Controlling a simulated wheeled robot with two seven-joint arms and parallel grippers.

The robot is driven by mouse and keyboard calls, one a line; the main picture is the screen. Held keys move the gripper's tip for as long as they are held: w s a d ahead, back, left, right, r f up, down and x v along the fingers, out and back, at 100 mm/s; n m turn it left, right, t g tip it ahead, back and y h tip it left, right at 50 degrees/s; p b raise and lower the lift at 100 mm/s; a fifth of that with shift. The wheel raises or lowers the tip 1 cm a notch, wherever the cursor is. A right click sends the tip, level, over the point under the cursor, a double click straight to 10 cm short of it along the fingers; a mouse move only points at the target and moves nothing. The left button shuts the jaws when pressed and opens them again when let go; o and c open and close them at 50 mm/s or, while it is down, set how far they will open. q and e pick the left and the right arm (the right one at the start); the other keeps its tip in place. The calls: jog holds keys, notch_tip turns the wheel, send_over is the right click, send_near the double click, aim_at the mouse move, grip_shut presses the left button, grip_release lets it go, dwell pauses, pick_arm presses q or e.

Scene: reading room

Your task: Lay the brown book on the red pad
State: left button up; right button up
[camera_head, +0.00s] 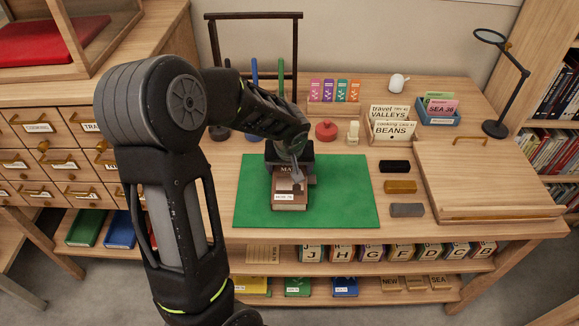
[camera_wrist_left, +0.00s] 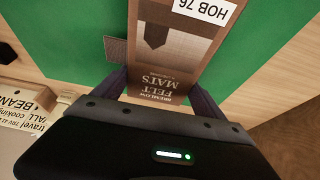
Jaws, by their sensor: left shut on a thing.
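The brown book (camera_head: 290,190) is at the green mat (camera_head: 345,195) on the table, with a white label at its near end. In the left wrist view the book (camera_wrist_left: 172,65) shows the words "FELT MATS" and the label "HOB 76". My left gripper (camera_head: 291,165) is shut on the book, with a finger on each side of it. I cannot tell whether the book touches the mat. The red pad (camera_head: 40,42) lies inside a wood-framed case at the upper left, apart from the book and bare where it shows. My right gripper is not in view.
The wood-framed case (camera_head: 112,42) stands on a drawer cabinet (camera_head: 60,135). Right of the mat are black, yellow and grey blocks (camera_head: 406,210) and a sloped wooden board (camera_head: 490,180).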

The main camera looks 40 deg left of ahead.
aim_at(289, 181)
pick_arm(q)
jog(key=shift+f, duration=0.15)
jog(key=o, duration=1.6)
jog(key=shift+r, duration=0.5)
jog(key=v, duration=1.1)
jog(key=shift+s+d+r, duration=0.15)
jog(key=shift+d, duration=0.05)
